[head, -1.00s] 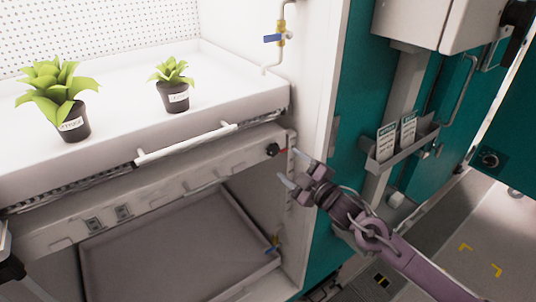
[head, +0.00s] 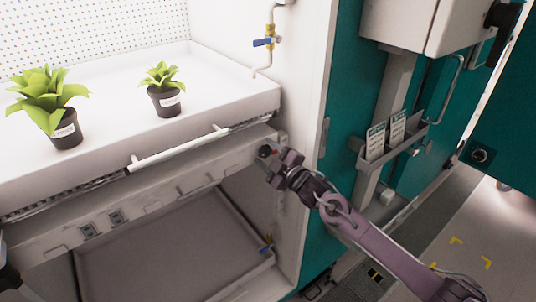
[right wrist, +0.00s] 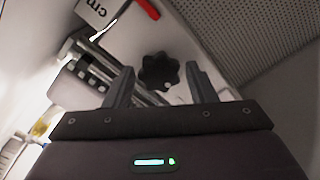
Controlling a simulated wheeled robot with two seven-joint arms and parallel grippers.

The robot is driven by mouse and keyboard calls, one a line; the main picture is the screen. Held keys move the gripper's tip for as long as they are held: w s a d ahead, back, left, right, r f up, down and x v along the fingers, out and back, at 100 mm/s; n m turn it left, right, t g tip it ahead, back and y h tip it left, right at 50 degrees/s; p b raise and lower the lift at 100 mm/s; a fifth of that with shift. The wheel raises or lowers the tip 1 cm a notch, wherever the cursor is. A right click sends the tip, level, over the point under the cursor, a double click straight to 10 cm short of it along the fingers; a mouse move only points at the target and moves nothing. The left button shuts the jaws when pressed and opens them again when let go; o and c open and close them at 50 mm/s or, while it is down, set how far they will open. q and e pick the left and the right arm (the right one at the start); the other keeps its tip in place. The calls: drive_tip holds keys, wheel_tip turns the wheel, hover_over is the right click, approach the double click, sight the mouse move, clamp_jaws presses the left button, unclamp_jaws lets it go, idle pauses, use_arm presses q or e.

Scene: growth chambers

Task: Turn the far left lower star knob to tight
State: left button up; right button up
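The black star knob (right wrist: 160,70) shows in the right wrist view, lobed and on a pale plate, between my open fingertips and a little beyond them. In the head view the dark knob (head: 264,151) sits at the right end of the rail below the upper tray, partly hidden by my gripper. My right gripper (head: 278,166) is right in front of it in the head view; it also shows in the right wrist view (right wrist: 160,78), open and empty. Contact with the knob is not visible.
The upper tray (head: 215,108) holds two potted plants, (head: 62,130) and (head: 166,97). A white bar handle (head: 175,150) runs along its front. A lower tray (head: 180,240) lies below. A blue-handled valve (head: 264,42) is on the side wall. A red piece (right wrist: 148,8) is near the knob.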

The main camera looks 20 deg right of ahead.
drive_tip(key=c, duration=0.7)
drive_tip(key=shift+m, duration=0.3)
drive_tip(key=m+p, duration=0.1)
drive_tip(key=m, duration=0.2)
drive_tip(key=shift+m, duration=0.3)
drive_tip(key=m, duration=0.2)
drive_tip(key=shift+r+m+p, duration=0.1)
drive_tip(key=shift+m+p, duration=0.2)
drive_tip(key=shift+m, duration=0.1)
drive_tip(key=m+p, duration=0.1)
drive_tip(key=m, duration=0.4)
drive_tip(key=shift+d+p, duration=0.1)
drive_tip(key=shift+p, duration=0.3)
drive_tip(key=m+p, duration=0.2)
drive_tip(key=m, duration=0.3)
drive_tip(key=shift+m, duration=0.4)
